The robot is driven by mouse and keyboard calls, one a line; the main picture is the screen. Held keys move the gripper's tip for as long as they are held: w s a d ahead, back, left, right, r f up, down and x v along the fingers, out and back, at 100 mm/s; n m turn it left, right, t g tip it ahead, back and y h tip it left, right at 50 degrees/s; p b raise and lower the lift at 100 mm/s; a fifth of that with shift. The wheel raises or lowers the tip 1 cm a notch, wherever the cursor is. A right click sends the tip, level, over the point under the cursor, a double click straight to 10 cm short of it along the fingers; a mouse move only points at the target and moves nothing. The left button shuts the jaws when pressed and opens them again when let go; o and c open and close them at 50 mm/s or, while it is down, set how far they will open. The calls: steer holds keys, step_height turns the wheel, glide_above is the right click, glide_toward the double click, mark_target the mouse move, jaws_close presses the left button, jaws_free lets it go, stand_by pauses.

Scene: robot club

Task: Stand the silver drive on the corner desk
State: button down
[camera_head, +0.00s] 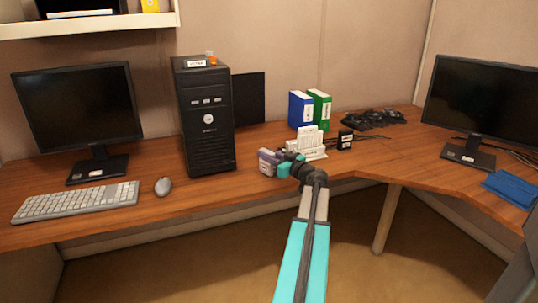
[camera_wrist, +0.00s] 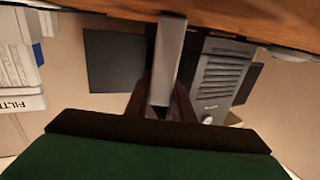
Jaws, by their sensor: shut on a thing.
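The silver drive (camera_head: 268,161) is a small grey block at the front edge of the corner desk (camera_head: 255,188), right of the black computer tower. My gripper (camera_head: 281,164) is shut on it from the right. In the wrist view, which is upside down, the drive (camera_wrist: 170,55) stands upright as a narrow silver slab between my two dark fingers (camera_wrist: 167,98). Its far end meets the desk (camera_wrist: 100,12) in the picture. I cannot tell whether it touches the wood. My fingers hide part of the drive.
The black tower (camera_head: 205,118) stands to the left. A white holder (camera_head: 308,150) and a small black box (camera_head: 345,139) are close on the right. Blue and green binders (camera_head: 300,110) stand behind.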

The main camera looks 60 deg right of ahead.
steer(key=shift+f, duration=0.1)
steer(key=c, duration=1.5)
jaws_free()
steer(key=shift+c, duration=0.2)
steer(key=shift+r, duration=0.2)
steer(key=v, duration=1.2)
steer(key=shift+f, duration=0.1)
